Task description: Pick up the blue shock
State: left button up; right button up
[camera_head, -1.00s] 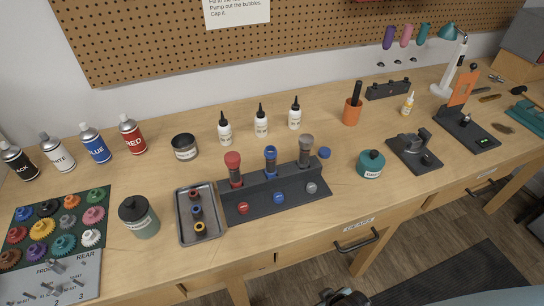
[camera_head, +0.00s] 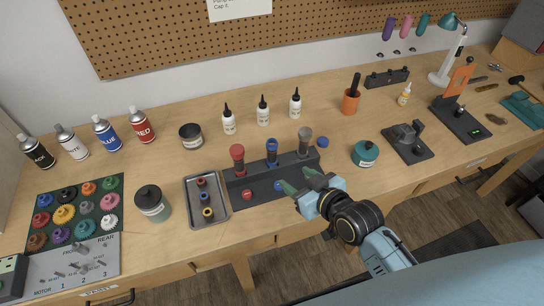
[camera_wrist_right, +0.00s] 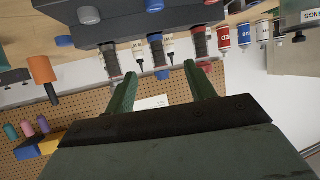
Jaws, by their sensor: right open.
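The blue shock (camera_head: 272,150) stands upright in the middle of a dark rack (camera_head: 245,187), between a red shock (camera_head: 237,157) and a grey shock (camera_head: 305,139). My right gripper (camera_head: 298,180) is open and empty in front of the rack's right half, its green fingers pointing toward the rack. In the right wrist view, which looks upside down, the blue shock (camera_wrist_right: 157,54) appears between the two open fingertips (camera_wrist_right: 160,72), beyond them. The gripper appears apart from the shock. My left gripper is not in view.
A grey tray (camera_head: 190,203) with small rings lies left of the rack. White bottles (camera_head: 263,113) stand behind it. The bench's front edge is close below my right arm.

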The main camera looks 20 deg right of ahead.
aim_at(275, 157)
jog(key=x, duration=0.5)
jog(key=r+x, duration=0.1)
jog(key=x, duration=0.2)
jog(key=shift+w+f, duration=0.1)
jog(key=shift+w, duration=0.3)
jog(key=shift+r+x, duration=0.2)
jog(key=shift+x, duration=2.35)
jog(key=shift+w+d, duration=0.15)
jog(key=shift+d, duration=0.05)
jog(key=c, duration=1.2)
